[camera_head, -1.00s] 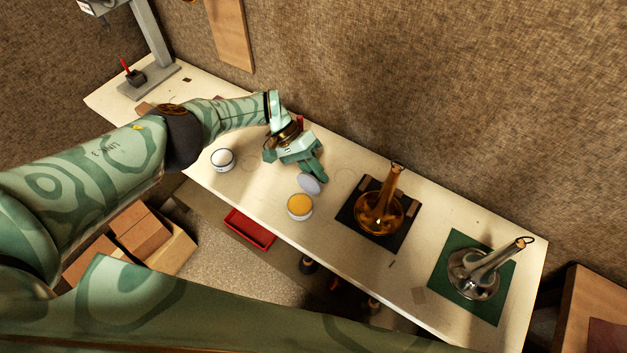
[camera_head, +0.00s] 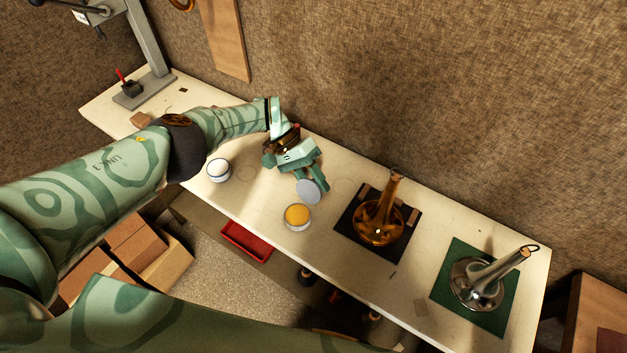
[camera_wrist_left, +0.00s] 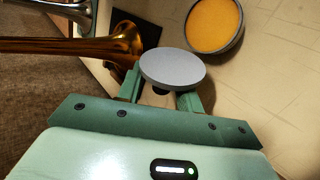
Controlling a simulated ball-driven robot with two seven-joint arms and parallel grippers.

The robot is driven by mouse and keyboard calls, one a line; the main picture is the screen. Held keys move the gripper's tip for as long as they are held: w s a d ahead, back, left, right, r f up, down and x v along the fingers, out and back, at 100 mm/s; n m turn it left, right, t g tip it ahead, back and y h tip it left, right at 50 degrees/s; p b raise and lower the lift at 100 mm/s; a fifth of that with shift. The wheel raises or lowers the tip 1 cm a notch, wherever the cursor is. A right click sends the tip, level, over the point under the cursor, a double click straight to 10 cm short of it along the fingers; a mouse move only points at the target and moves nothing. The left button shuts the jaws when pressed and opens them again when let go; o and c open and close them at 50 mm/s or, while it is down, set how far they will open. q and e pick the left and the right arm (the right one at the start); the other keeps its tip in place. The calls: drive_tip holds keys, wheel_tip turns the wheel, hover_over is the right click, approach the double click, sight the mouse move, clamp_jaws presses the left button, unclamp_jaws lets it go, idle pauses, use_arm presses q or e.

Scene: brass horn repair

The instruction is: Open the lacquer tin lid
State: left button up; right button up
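The lacquer tin (camera_head: 298,217) stands uncovered on the bench, with amber-yellow content showing. It also shows in the left wrist view (camera_wrist_left: 214,24). The round grey lid (camera_head: 311,192) is off the tin, tilted, just behind it in the head view. My left gripper (camera_head: 316,180) is shut on the lid, which sits at the fingertips in the left wrist view (camera_wrist_left: 173,68). A dark part shows under the lid between the fingers; the exact contact is hidden. My right gripper is out of view.
A second white round tin (camera_head: 219,170) stands to the left. A brass horn piece (camera_head: 380,222) rests on a black mat to the right, and a silver one (camera_head: 478,288) on a green mat (camera_head: 494,314). The bench in front of the brass piece is mostly clear.

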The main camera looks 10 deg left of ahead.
use_arm(q)
drive_tip(key=shift+r, duration=0.1)
drive_tip(key=shift+w+a+r, duration=0.2)
drive_tip(key=shift+a+r, duration=0.05)
drive_tip(key=shift+a, duration=0.05)
drive_tip(key=b+v, duration=0.3)
drive_tip(key=v, duration=1.2)
drive_tip(key=shift+a, duration=0.1)
